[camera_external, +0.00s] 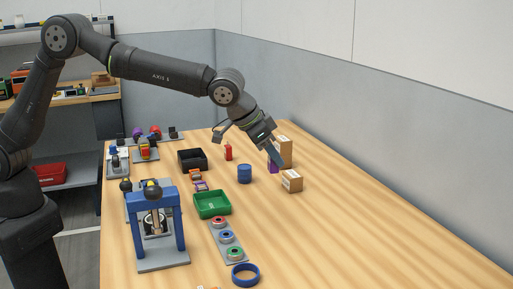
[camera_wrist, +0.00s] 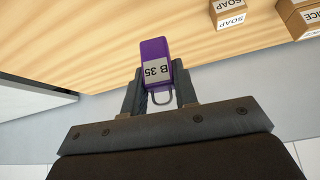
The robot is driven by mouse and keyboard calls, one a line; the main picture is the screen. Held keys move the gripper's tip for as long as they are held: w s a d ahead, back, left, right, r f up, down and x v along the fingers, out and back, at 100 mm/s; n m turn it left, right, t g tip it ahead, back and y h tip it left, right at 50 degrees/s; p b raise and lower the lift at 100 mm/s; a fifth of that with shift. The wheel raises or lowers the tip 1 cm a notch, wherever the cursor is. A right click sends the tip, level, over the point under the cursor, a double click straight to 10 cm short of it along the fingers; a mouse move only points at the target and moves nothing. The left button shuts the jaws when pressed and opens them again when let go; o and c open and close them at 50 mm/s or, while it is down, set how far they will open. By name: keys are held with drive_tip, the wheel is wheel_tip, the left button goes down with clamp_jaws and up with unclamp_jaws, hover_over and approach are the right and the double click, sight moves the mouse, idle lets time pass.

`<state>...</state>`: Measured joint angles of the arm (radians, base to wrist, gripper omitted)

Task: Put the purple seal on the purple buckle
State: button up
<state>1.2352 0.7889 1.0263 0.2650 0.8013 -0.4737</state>
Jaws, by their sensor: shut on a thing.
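The purple seal (camera_wrist: 154,60) is a small purple block with a white label reading "B 35" and a grey wire loop at one end. My gripper (camera_wrist: 158,88) is shut on it, with a finger on each side near the loop end. In the external view my gripper (camera_external: 275,158) points down at the right of the table, beside two cardboard boxes. The purple seal (camera_external: 272,168) shows there under the fingers; whether it touches the table I cannot tell. A small purple piece (camera_external: 201,187), perhaps the purple buckle, lies between the black and green trays; its details are too small to tell.
Cardboard boxes (camera_external: 292,181) stand close by my gripper. A blue can (camera_external: 244,173), a red bottle (camera_external: 228,152), a black tray (camera_external: 193,160) and a green tray (camera_external: 212,204) stand to its left. A blue press (camera_external: 179,222) stands at the front left. The right side of the table is clear.

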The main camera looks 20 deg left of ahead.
drive_tip(key=s+a+n, duration=0.1)
drive_tip(key=s+a, duration=0.2)
drive_tip(key=a, duration=0.9)
drive_tip(key=s+a, duration=0.4)
drive_tip(key=a, duration=0.7)
hover_over(202, 185)
wheel_tip(202, 185, down, 7)
drive_tip(key=shift+f, duration=2.1)
drive_tip(key=o, duration=0.5)
drive_tip(key=shift+f, duration=0.15)
drive_tip(key=o, duration=0.4)
drive_tip(key=shift+o, duration=0.2)
